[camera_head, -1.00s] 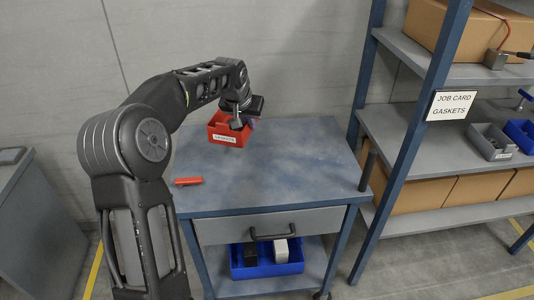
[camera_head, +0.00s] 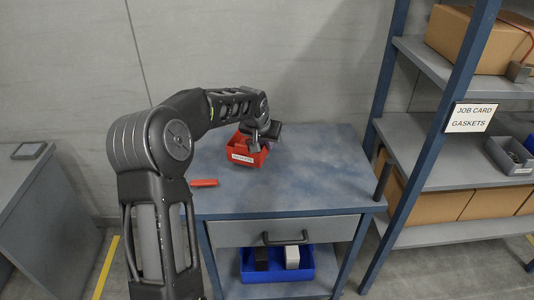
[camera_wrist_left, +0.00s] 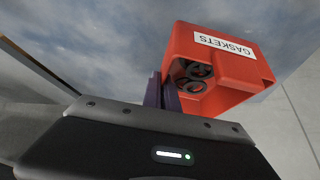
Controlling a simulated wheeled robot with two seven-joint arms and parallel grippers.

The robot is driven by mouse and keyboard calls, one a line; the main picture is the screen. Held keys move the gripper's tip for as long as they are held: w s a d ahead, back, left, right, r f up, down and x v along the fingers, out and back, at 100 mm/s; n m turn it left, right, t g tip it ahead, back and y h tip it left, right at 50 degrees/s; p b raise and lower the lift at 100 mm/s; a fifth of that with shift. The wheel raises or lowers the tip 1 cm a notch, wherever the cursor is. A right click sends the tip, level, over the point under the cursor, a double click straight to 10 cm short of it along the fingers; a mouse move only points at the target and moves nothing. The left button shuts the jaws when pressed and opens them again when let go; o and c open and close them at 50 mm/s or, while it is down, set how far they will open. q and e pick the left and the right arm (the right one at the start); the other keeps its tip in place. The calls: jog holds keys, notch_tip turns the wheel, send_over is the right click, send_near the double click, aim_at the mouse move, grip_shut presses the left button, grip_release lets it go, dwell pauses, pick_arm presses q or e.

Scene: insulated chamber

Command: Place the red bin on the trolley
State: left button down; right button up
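The red bin (camera_head: 240,158) is over the back left part of the trolley's blue-grey top (camera_head: 320,170). Its white front label faces me. In the left wrist view the bin (camera_wrist_left: 247,88) shows a GASKETS label and dark rings inside. My left gripper (camera_head: 259,140) is at the bin's right side. Its purple fingers (camera_wrist_left: 161,93) are close together at the bin's edge and appear shut on its wall, though the contact is partly hidden. I cannot tell whether the bin's base touches the top. My right gripper is out of view.
A red handle-like piece (camera_head: 204,183) is at the trolley's left edge. A blue bin (camera_head: 277,279) with two blocks sits on the lower shelf. A blue-framed rack (camera_head: 408,165) with boxes stands right; a grey cabinet (camera_head: 30,215) stands left. Most of the trolley top is clear.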

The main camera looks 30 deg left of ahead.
aim_at(267, 154)
pick_arm(q)
jog(key=shift+f, duration=2)
jog(key=shift+f, duration=0.25)
jog(key=c, duration=1.7)
grip_release()
jog(key=shift+r, duration=0.1)
jog(key=shift+s+r, duration=0.1)
jog(key=shift+r, duration=0.2)
jog(key=b+v, duration=0.1)
jog(key=v, duration=1)
jog(key=shift+s+r, duration=0.2)
jog(key=shift+r, duration=0.1)
